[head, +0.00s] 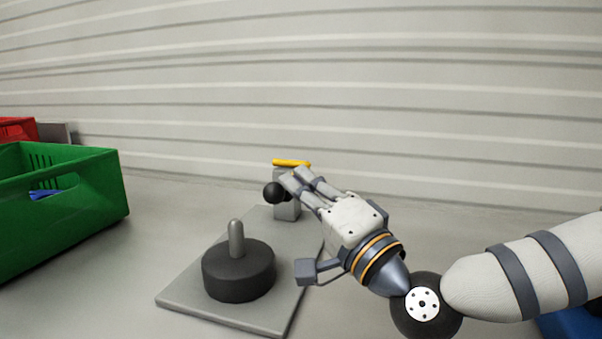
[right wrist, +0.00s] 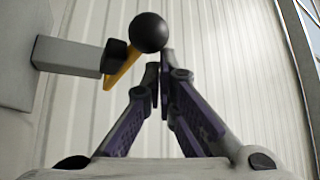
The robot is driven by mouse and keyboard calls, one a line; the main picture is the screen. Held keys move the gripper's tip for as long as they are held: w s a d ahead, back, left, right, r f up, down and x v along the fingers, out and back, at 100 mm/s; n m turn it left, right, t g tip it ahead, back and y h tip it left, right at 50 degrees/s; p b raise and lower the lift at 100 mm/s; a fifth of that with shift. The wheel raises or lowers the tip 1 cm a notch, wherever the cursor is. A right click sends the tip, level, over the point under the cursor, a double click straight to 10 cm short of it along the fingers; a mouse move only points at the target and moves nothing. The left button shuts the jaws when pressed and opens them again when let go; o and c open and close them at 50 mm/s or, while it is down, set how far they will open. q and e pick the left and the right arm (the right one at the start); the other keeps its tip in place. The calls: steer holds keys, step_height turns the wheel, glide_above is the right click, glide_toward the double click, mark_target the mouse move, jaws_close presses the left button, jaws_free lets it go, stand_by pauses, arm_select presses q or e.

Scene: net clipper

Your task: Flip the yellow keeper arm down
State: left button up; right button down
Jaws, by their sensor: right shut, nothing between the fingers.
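The yellow keeper arm (head: 291,163) lies nearly level across the top of a short grey post (head: 288,208). A black ball (head: 273,193) sits at the post's left side. In the right wrist view the ball (right wrist: 149,32) is close above the fingertips, with part of the yellow arm (right wrist: 122,70) beside it and the post (right wrist: 68,57) coming in from the left. My right gripper (head: 291,180) is shut and empty, its fingertips beside the ball and just below the yellow arm. I cannot tell whether they touch. My left gripper is out of view.
The post stands at the back of a grey plate (head: 185,298), behind a black round block (head: 238,272) with a grey peg (head: 236,238). A green crate (head: 75,215) and a red crate (head: 18,128) stand left. A ribbed wall (head: 400,90) rises behind.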

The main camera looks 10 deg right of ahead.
steer(key=shift+s+f, duration=0.1)
steer(key=shift+f, duration=0.4)
step_height(320, 180, up, 10)
stand_by(0.6)
